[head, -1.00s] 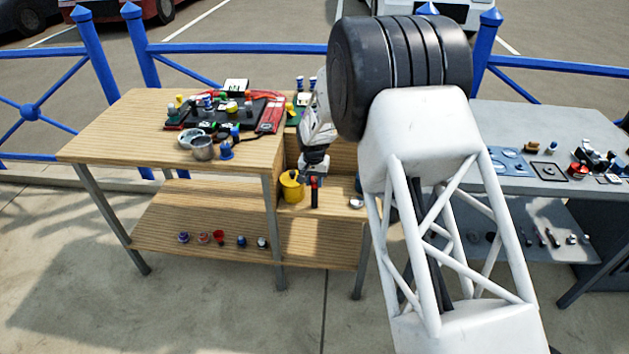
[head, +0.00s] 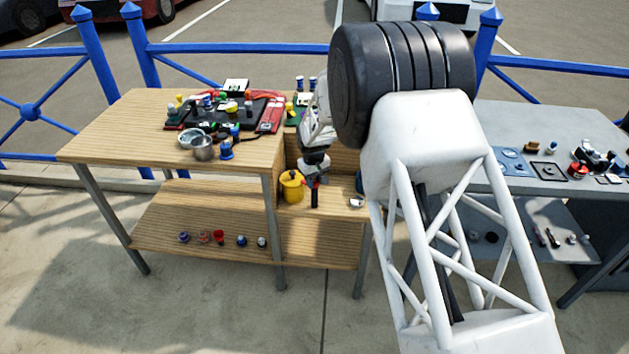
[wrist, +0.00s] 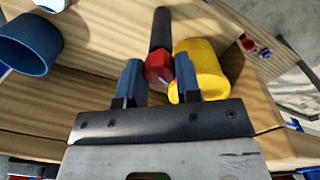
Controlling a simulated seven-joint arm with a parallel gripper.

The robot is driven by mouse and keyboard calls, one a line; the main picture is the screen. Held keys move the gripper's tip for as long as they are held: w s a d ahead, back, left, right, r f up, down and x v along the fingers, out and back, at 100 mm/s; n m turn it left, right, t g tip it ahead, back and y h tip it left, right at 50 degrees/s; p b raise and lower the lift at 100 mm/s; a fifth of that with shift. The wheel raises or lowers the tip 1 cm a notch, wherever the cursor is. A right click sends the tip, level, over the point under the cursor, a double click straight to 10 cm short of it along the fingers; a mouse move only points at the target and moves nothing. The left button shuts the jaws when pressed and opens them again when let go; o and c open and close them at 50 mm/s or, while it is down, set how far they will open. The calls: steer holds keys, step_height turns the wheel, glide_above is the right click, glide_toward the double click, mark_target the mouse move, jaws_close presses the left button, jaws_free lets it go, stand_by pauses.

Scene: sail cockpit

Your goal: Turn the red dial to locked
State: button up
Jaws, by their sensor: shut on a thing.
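A red faceted piece, which looks like the red dial (wrist: 158,68), sits at the end of a black cylinder (wrist: 160,28). My gripper (wrist: 157,72) has its blue fingers on either side of the red piece and is shut on it. In the head view my gripper (head: 316,177) is at the top of the black cylinder (head: 315,197), on the lower wooden shelf, and largely covers the red piece. Any locked marking is too small to see.
A yellow pot (head: 291,188) stands close beside the black cylinder; it also shows in the wrist view (wrist: 203,72). A blue cup (wrist: 27,45) is at the left of the wrist view. The wooden table (head: 110,130) above holds several small items.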

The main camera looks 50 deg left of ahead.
stand_by(0.4)
steer(key=o, duration=0.9)
steer(key=shift+r, duration=0.15)
steer(key=shift+s+r, duration=0.1)
steer(key=shift+r, duration=3.65)
steer(key=shift+r, duration=0.1)
